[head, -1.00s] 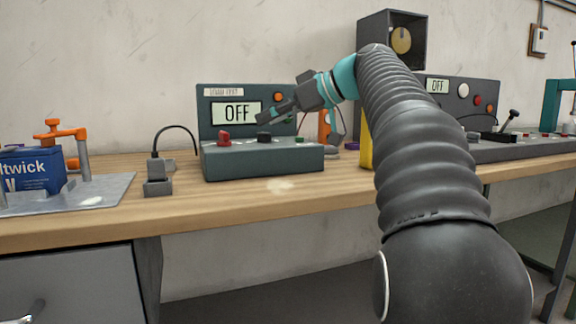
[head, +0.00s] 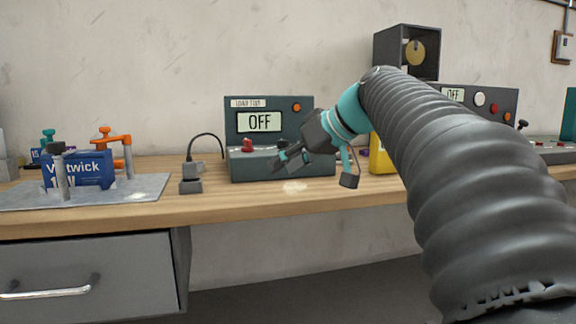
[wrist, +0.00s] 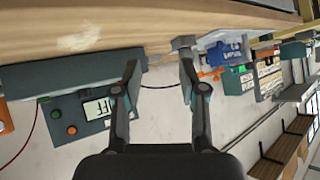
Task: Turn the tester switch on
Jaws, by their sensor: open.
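The grey-green load tester (head: 284,171) stands on the bench; its screen (head: 260,122) reads OFF. An orange button (head: 297,107) sits on its upper panel and a red knob (head: 248,145) on its base. I cannot tell which part is the switch. My gripper (head: 312,174) is open and empty, its fingers spread before the right part of the tester, hiding part of its base.
A second panel with an OFF screen (head: 454,95) and round buttons stands at the right, partly behind my arm. A yellow object (head: 382,155) stands between the units. A small grey block (head: 190,186) with a cable and a blue box (head: 78,170) on a metal plate (head: 150,188) are left.

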